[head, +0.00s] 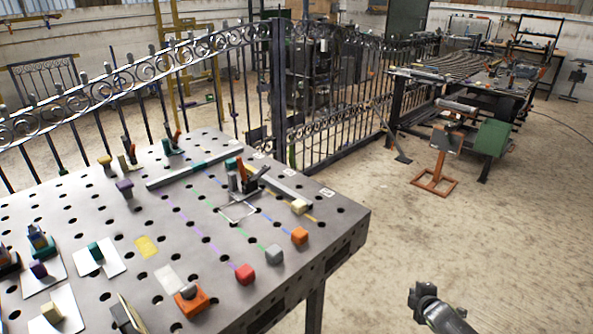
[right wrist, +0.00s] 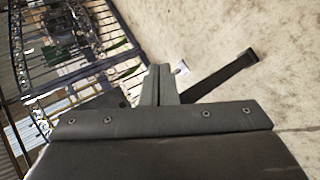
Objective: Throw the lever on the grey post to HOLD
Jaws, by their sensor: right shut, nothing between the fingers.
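No grey post with a lever marked HOLD can be made out for certain in either view. A dark gate post (head: 279,90) stands behind the table, between two scrolled iron panels; I cannot tell any lever on it. My right gripper (head: 421,293) is low at the right of the head view, over bare floor and apart from the table. In the right wrist view its grey fingers (right wrist: 160,70) are together and empty. My left gripper is not in view.
A perforated steel table (head: 345,215) with blocks and clamps fills the left. An orange stand (head: 437,180) and a second workbench (head: 405,72) stand at the back right. A dark slanted bar (head: 390,132) stands by the gate panel (head: 340,105). Floor at right is clear.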

